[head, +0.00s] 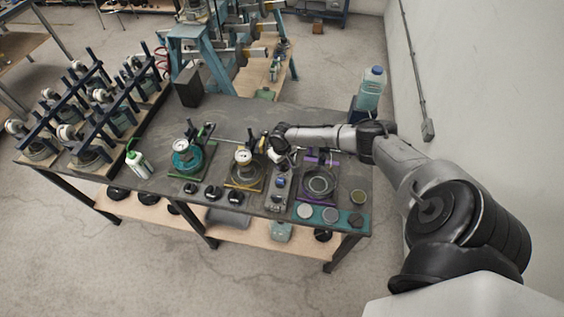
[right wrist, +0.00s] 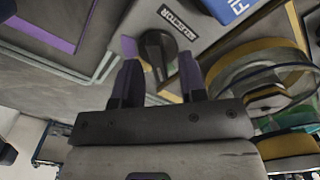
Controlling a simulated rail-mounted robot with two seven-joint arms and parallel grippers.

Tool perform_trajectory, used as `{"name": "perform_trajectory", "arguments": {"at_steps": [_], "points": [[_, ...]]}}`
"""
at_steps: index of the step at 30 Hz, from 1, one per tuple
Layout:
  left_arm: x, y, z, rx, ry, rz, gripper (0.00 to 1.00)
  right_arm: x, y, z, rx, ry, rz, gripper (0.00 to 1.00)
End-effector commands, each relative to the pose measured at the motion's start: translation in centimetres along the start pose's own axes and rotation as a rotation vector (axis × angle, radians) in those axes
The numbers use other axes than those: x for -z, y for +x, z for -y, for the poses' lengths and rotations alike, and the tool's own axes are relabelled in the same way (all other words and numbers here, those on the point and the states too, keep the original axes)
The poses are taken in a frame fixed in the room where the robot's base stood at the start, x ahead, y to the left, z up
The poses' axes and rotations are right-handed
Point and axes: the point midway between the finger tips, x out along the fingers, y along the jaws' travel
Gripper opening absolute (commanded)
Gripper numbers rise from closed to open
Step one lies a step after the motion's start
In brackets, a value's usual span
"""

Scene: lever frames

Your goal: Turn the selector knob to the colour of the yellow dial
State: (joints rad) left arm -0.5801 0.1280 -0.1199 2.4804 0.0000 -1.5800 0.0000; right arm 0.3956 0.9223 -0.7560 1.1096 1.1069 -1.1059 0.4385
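The grey selector box (head: 280,187) stands on the table between the yellow-edged frame and the purple-edged frame. In the right wrist view the box's "SELECTOR" label (right wrist: 180,16) is upside down beside the dark selector knob (right wrist: 158,48). My right gripper (right wrist: 160,70) is open, with its two dark fingers apart and the knob in line with the gap between them. Whether they touch it I cannot tell. In the head view my right gripper (head: 279,150) is over the back of the box. The yellow dial (head: 243,157) has a white face; its reading is too small to tell. My left gripper is not in view.
A teal-based dial unit (head: 187,160) and a white-and-green bottle (head: 138,164) stand to the left. A round glass piece (head: 319,182) sits in the purple-edged frame to the right. A clear blue-capped bottle (head: 371,90) stands behind my right arm. Dark lever frames fill the table's left end.

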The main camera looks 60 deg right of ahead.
Motion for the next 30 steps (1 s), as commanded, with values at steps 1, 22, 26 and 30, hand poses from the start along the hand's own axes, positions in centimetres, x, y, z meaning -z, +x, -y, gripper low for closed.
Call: {"name": "perform_trajectory", "arguments": {"at_steps": [1, 22, 26, 30], "points": [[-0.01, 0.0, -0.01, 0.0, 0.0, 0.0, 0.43, 0.01, 0.0, 0.0, 0.0, 0.0, 0.0, 0.38], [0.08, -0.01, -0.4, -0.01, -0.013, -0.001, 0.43, 0.01, -0.04, -0.01, 0.0, 0.0, 0.0, 0.0], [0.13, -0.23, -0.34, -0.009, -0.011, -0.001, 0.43, 0.0, -0.11, -0.03, 0.0, 0.013, 0.0, 0.0], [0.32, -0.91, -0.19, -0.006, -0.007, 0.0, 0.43, -0.02, -0.28, -0.03, 0.001, 0.059, 0.001, 0.0]]}}
